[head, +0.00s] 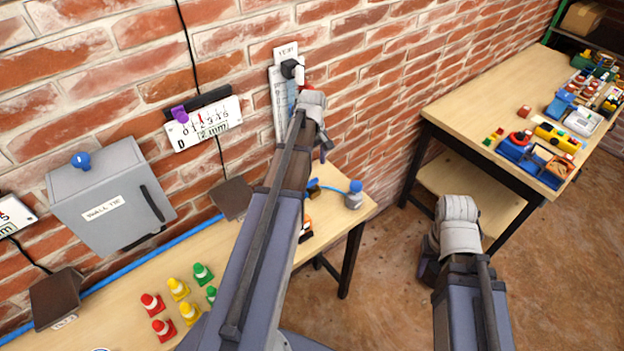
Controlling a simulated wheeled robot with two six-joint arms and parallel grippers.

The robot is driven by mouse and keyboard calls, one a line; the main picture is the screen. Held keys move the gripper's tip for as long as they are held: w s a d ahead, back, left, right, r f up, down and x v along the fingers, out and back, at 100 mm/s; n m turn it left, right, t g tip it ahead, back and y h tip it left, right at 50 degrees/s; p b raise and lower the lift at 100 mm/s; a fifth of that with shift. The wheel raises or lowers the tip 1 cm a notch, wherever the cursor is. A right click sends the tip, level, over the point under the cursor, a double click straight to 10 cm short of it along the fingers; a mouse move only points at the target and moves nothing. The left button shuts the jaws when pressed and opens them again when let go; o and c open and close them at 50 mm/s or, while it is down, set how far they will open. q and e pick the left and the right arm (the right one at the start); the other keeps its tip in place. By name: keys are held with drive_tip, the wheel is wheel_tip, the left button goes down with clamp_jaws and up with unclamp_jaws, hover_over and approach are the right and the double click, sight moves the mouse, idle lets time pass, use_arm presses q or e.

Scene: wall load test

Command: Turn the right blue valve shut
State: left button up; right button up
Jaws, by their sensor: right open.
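A grey fitting with a blue knob (354,192) stands at the right end of the wall bench, where a blue hose ends; it looks like a blue valve, but how far it is turned cannot be told. Another blue knob (81,160) is on the grey wall box (105,195). My right gripper (427,270) is over the floor, right of the bench and apart from the fitting. It is open, and its fingers are small and dark here. My left arm reaches up to the wall; its gripper (326,148) is mostly hidden behind its wrist.
Several red, yellow and green cones (178,289) stand on the wall bench (230,247). A white scale (203,123) with a purple slider hangs on the brick wall. A second table (478,92) at the right holds tools and boxes. Floor between the tables is clear.

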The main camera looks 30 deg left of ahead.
sight(312, 180)
use_arm(q)
wheel_tip(312, 180, down, 7)
drive_tip(key=b, duration=0.6)
drive_tip(key=c, duration=1.4)
drive_tip(key=shift+o, duration=0.2)
